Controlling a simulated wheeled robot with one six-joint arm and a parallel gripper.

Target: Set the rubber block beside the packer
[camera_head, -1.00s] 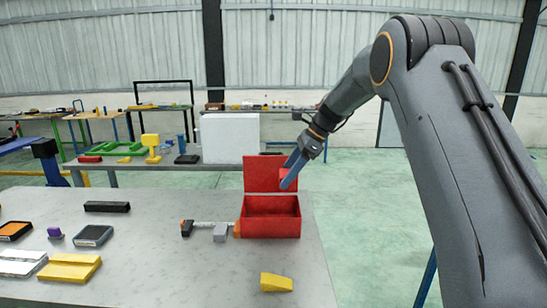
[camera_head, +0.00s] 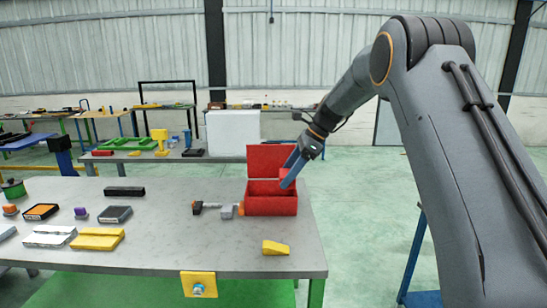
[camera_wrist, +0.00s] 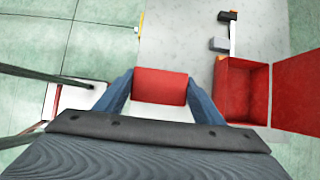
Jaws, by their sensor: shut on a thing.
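My gripper (camera_wrist: 160,92) is shut on a red block (camera_wrist: 161,86), which I take to be the rubber block. In the head view my gripper (camera_head: 289,170) is in front of the open red box's lid, and the block is mostly hidden by the fingers. In the wrist view the block is apart from the box, to its left. I cannot tell which thing is the packer. A yellow wedge (camera_head: 275,248) lies near the table's front right. A yellow flat piece (camera_head: 97,239) and a whitish flat piece (camera_head: 49,236) lie at the left.
The open red box (camera_head: 272,206) stands at the table's right edge, with a hammer-like tool (camera_head: 211,206) beside it. A black bar (camera_head: 124,191) and dark trays (camera_head: 115,214) lie further left. The grey table (camera_head: 190,245) is bare at middle front. Another bench stands behind.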

